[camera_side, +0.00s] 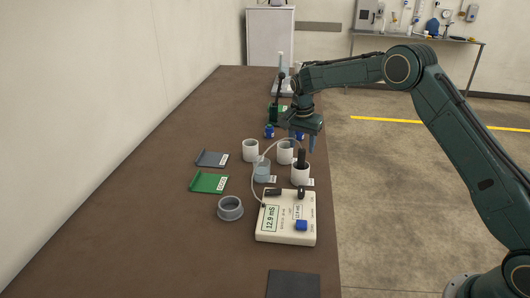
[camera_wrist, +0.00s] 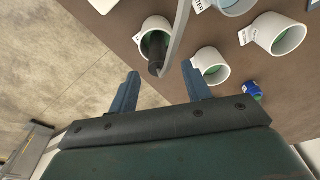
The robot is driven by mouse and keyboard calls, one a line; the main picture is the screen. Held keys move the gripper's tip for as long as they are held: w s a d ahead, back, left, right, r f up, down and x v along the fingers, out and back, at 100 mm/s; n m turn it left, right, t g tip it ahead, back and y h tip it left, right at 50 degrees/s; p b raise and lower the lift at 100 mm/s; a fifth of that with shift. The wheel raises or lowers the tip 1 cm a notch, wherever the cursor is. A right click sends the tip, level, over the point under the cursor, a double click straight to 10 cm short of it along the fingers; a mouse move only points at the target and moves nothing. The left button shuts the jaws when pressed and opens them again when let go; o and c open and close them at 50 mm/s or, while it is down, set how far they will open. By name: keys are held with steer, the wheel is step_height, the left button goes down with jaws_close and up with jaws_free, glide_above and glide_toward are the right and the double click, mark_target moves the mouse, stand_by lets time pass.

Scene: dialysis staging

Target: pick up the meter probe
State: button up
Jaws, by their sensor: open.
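The meter probe (camera_side: 301,156) is a black stick standing in a white cup (camera_side: 300,175), the one nearest the table's right edge. A pale cable runs from it to the cream meter (camera_side: 286,228), which reads 12.9 mS. In the wrist view, the probe (camera_wrist: 155,50) points up out of its cup (camera_wrist: 146,27), with the cable beside it. My gripper (camera_side: 307,140) is open and empty, above and behind the probe in the side view. In the wrist view, the blue fingertips of my gripper (camera_wrist: 160,70) are spread to either side of the probe's top, not touching it.
More cups stand close by: a white one (camera_side: 250,150), another white one (camera_side: 285,153) and a grey-blue one (camera_side: 262,172). A green tray (camera_side: 208,183), a dark tray (camera_side: 212,159) and a grey ring (camera_side: 230,208) lie to the left. The table's left side is clear.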

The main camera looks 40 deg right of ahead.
mark_target(302, 150)
steer(key=shift+d+f, duration=0.2)
steer(key=shift+f, duration=2.35)
jaws_close()
steer(key=shift+r, duration=0.1)
steer(key=shift+r, duration=4.95)
